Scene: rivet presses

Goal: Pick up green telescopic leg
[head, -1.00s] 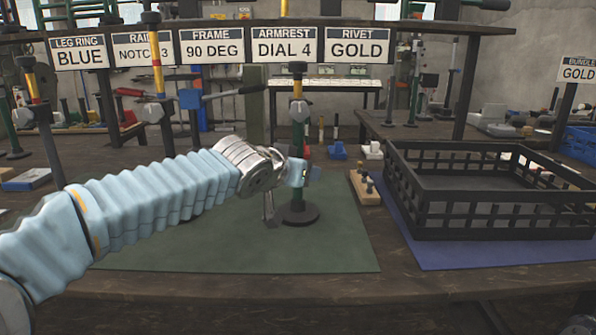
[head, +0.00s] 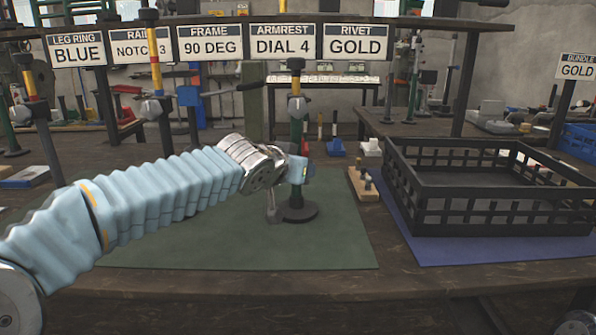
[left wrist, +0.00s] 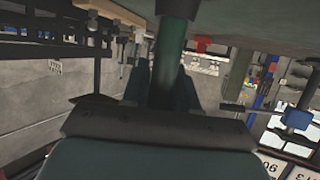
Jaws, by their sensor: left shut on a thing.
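The green telescopic leg (head: 296,130) stands upright on the green mat (head: 340,235), its round dark base (head: 300,212) on the cloth. In the left wrist view, which is upside down, the green tube (left wrist: 168,70) runs between my left gripper's two dark fingers (left wrist: 168,90). The fingers' contact with the tube is partly hidden in the head view. My right gripper is not in view.
A black slatted crate (head: 490,222) stands on a blue mat at the right. A small wooden block with pegs (head: 364,186) lies between leg and crate. Another leg (head: 155,90) stands behind my left arm. A sign-bearing shelf (head: 270,30) crosses above the bench.

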